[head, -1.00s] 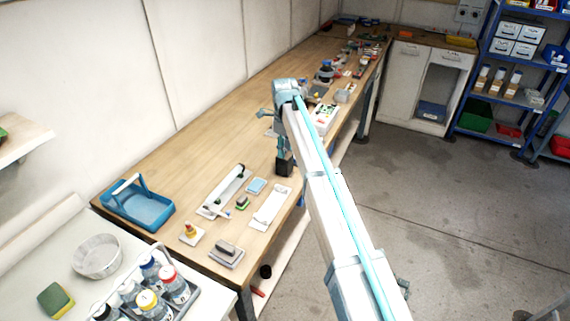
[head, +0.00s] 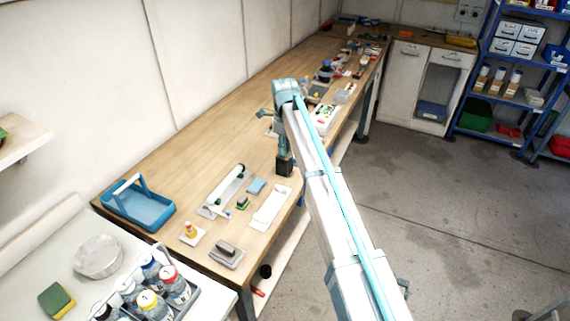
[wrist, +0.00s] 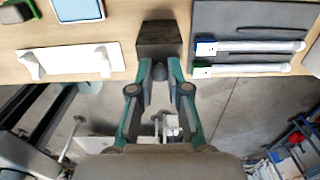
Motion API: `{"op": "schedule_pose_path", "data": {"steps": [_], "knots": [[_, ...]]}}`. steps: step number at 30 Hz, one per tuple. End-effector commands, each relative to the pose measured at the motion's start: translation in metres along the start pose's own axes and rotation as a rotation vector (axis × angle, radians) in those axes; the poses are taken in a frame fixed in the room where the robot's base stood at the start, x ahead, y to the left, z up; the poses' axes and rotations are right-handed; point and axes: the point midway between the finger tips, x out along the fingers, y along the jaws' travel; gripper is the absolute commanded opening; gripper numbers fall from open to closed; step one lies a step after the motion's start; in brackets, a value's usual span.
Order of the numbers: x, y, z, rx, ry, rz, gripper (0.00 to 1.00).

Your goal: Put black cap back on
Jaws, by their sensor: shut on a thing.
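My gripper (wrist: 160,73) is shut on a dark, box-shaped black piece (wrist: 159,38), which sticks out beyond the fingertips. The piece also shows under my gripper in the head view (head: 284,168), over the front part of the wooden bench. I cannot tell for sure whether it is the black cap, or whether it touches the bench. In the wrist view, a white plate with two upright pegs (wrist: 70,62) lies left of it. A dark grey board (wrist: 240,22) lies right of it. It carries a blue-ended pen (wrist: 250,46) and a green-ended pen (wrist: 245,69).
A long clear tube on a white stand (head: 228,190) lies left of my gripper, with a light blue pad (head: 256,186) nearby. A blue carrier (head: 137,209) stands at the bench's left end. Several bottles (head: 150,300) stand at the front.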

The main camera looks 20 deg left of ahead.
Motion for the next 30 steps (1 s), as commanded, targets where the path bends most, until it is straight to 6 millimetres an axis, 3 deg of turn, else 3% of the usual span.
{"op": "schedule_pose_path", "data": {"steps": [21,30], "knots": [[-0.039,0.000,0.000,0.000,0.000,0.000,0.00],[-0.043,0.000,0.000,0.000,0.000,0.000,0.00]]}}
